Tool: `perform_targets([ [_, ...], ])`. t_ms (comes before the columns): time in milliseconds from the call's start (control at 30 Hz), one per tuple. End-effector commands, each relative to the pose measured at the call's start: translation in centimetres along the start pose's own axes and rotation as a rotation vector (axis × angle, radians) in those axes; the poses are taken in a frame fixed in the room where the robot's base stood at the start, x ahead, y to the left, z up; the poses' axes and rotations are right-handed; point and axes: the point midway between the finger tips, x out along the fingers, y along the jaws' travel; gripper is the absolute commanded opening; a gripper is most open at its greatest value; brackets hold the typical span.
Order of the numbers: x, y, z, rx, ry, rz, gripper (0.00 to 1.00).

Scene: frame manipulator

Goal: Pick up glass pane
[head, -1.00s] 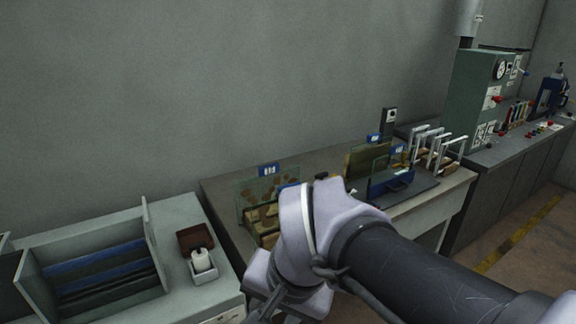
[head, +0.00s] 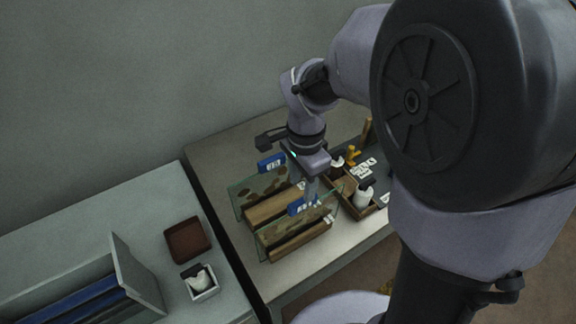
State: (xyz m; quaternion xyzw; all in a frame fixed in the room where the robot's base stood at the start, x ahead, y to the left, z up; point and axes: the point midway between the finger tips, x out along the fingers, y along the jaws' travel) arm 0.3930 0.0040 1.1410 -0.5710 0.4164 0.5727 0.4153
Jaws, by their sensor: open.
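Two greenish glass panes with brown patches stand in wooden holders on the table. The rear pane (head: 262,187) leans behind its wooden holder (head: 270,207). The front pane (head: 285,230) stands by a second wooden holder (head: 300,247). Blue labels with white marks show by the rear pane (head: 271,163) and by the front pane (head: 297,206). My gripper (head: 311,194) points down at the right end of the panes, close to the front pane's label. It is open, with nothing seen in it. I cannot tell whether its fingers touch the front pane.
A wooden tray (head: 347,208) with a white bottle (head: 364,194) stands just right of the panes. On the left bench are a brown box (head: 187,240), a white container (head: 200,284) and a rack (head: 136,274). My arm hides the right side.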

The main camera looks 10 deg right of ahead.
Motion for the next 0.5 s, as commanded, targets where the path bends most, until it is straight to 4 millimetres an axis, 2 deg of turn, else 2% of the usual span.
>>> perform_targets([
  [167,2.4,0.3,0.0,-0.001,0.000,0.001,0.42],
  [300,5.3,0.8,0.1,0.000,0.000,0.001,0.42],
  [400,6.4,0.8,0.1,-0.001,0.000,0.000,0.42],
  [500,6.5,0.8,0.1,0.000,0.000,-0.001,0.42],
])
